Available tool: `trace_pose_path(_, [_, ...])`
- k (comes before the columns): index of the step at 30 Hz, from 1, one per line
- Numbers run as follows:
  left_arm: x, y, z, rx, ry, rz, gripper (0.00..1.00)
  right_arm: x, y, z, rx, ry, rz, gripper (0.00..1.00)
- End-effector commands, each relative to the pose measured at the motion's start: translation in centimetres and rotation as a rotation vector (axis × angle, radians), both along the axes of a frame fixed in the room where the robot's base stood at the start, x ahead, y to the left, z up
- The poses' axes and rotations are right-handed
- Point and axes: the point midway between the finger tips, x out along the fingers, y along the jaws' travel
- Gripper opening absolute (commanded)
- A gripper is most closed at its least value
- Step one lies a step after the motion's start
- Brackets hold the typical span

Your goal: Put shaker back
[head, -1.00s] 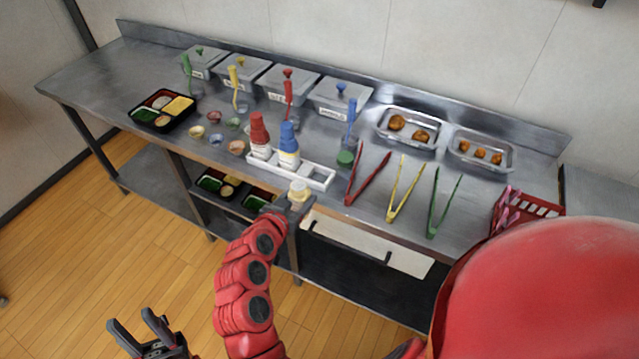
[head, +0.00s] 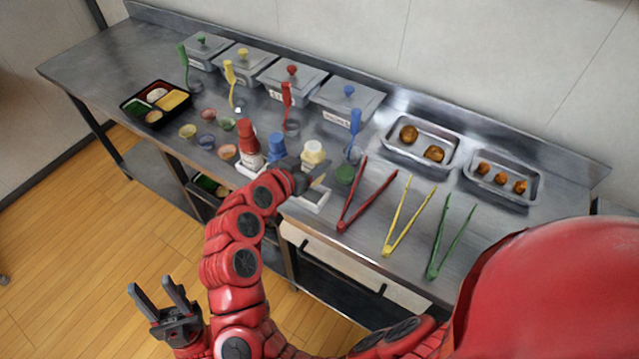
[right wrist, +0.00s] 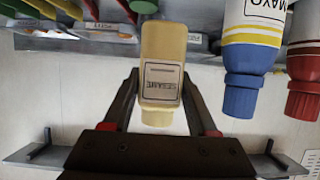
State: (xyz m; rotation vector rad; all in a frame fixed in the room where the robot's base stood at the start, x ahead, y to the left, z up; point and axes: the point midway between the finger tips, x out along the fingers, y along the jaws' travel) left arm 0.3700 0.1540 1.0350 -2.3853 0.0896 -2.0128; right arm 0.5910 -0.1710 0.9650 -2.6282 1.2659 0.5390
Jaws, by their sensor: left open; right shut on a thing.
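The sesame shaker (head: 314,153), cream with a yellowish tint, is held by my right gripper (head: 308,176). In the right wrist view the shaker (right wrist: 162,45) appears upside down between the two fingers, its SESAME label facing the camera. In the head view it appears upright, over or just behind the right part of the white bottle rack (head: 314,201); its exact height is unclear. My right gripper and forearm hide part of the rack. My left gripper (head: 158,292) is open and empty, low at the left, away from the counter.
A red-capped bottle (head: 249,152) and a blue-capped mayo bottle (head: 276,147) stand in the rack, left of the shaker. A green cup (head: 345,174) and red tongs (head: 366,195) lie close on the right. Lidded bins (head: 345,101) line the back.

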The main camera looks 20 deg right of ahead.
Motion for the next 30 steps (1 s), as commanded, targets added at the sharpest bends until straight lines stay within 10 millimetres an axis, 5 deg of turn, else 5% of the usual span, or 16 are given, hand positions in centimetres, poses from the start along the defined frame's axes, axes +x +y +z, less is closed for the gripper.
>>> trace_pose_path(15, [0.0, 0.0, 0.0, 0.0, 0.0, 0.0, 0.46, 0.0, 0.0, -7.7, -0.004, 0.001, 0.002, 0.47])
trace_pose_path(26, [0.0, 0.0, 0.0, 0.0, 0.0, 0.0, 0.46, 0.0, 0.0, -8.3, -0.001, 0.001, 0.0, 0.47])
trace_pose_path(27, [0.0, 0.0, 0.0, 0.0, 0.0, 0.0, 0.46, 0.0, 0.0, -8.4, 0.0, 0.0, 0.001, 0.6])
trace_pose_path(30, [0.0, 0.0, 0.0, 0.0, 0.0, 0.0, 0.46, 0.0, 0.0, -8.4, 0.0, 0.0, 0.001, 0.78])
